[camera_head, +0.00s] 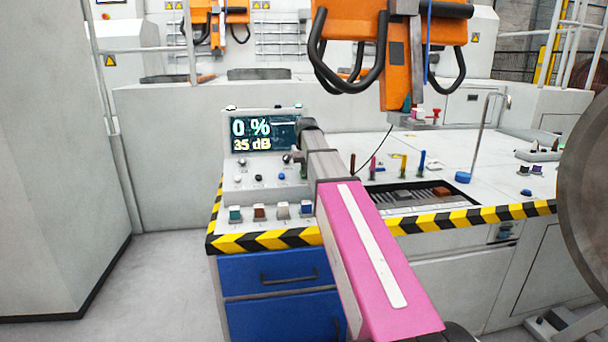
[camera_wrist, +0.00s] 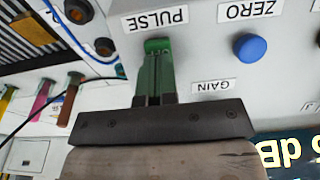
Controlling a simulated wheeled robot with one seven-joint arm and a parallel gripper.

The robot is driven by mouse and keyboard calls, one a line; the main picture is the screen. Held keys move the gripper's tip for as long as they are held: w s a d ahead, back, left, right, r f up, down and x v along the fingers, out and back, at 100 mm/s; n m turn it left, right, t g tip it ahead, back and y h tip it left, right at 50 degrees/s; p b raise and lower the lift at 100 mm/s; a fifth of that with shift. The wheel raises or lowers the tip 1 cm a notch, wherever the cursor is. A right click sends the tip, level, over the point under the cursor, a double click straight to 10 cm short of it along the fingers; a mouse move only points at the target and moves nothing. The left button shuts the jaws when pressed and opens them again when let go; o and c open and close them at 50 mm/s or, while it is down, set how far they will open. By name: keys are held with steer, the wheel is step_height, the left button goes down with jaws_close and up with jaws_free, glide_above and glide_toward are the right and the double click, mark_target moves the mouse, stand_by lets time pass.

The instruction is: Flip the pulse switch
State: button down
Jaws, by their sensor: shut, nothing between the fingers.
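The PULSE label (camera_wrist: 155,18) shows upside down at the top of the wrist view. Just below it is a small green piece, apparently the pulse switch (camera_wrist: 158,45), mostly covered by my fingertips. My gripper (camera_wrist: 154,66) is shut with nothing held; its narrow fingers reach up to the green piece. They look to be touching it or very close, I cannot tell which. The lever's position is hidden.
A blue ZERO button (camera_wrist: 250,48) and GAIN label (camera_wrist: 213,87) lie right of my fingers in the wrist view. The console display (camera_head: 264,134) reads 0 % and 35 dB. Several coloured toggles (camera_head: 259,212) line its front edge. An orange lifting frame (camera_head: 398,50) hangs above.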

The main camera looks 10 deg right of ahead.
steer(key=shift+f, duration=0.15)
steer(key=shift+r, duration=3.5)
